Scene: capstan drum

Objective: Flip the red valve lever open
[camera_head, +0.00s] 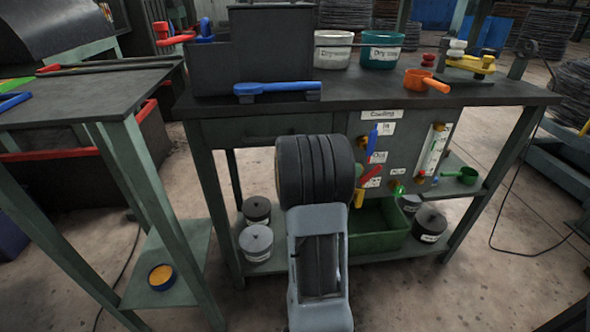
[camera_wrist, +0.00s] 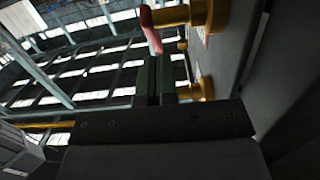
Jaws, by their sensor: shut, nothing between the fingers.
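The red valve lever (camera_head: 371,173) is on the grey valve panel (camera_head: 404,140) under the bench top, just right of my arm in the head view. In the wrist view the red lever (camera_wrist: 151,31) hangs at an angle from a brass valve body (camera_wrist: 203,14), its end close above my fingertips. My gripper (camera_wrist: 154,62) is shut and empty, with its fingers beside the lever end; I cannot tell whether they touch. In the head view my arm hides the gripper.
A blue handle (camera_head: 372,142) sits above the red lever and a yellow handle (camera_head: 359,198) below it. A sight gauge (camera_head: 432,150) is to the right. A green bin (camera_head: 376,240) stands below. Another brass fitting (camera_wrist: 203,88) is near my fingers.

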